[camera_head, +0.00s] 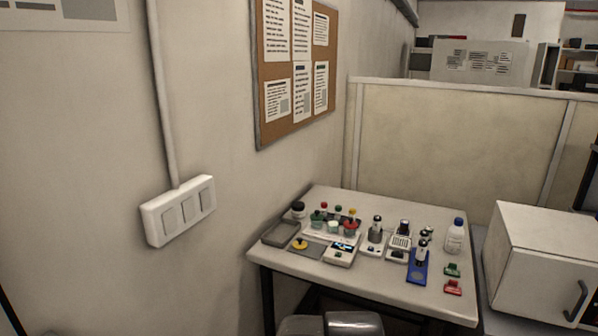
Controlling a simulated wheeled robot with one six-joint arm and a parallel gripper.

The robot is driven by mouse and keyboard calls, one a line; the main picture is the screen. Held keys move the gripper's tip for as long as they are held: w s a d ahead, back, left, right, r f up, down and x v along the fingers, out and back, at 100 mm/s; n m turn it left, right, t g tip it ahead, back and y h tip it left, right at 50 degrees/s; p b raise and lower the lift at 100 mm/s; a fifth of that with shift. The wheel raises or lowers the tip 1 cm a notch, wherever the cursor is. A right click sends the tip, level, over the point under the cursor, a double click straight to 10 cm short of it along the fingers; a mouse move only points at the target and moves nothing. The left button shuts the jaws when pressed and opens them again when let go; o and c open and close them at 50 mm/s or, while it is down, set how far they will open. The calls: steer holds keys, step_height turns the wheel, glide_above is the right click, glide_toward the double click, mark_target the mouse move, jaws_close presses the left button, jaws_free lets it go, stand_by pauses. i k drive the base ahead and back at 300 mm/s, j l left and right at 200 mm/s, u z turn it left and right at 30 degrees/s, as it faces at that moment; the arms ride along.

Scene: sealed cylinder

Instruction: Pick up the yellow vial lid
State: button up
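A round yellow object (299,243) with a small dark mark in its middle lies on a flat grey mat (313,251) at the front left of the lab table. It looks like a lid, but it is too small to be sure. A second small yellow top (352,212) shows farther back, above a red piece in a cluster of coloured caps and vials. I cannot tell from here which of the two is the vial lid. My gripper is not in this view.
The table (372,283) also holds a grey tray (281,233), a small device with a display (340,254), a blue stand (417,266), a white bottle (456,236), and green and red clips. A white cabinet (540,265) stands at right; walls close the left and back.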

mark_target(299, 245)
steer(key=i+u, duration=0.3)
steer(key=i, duration=1.05)
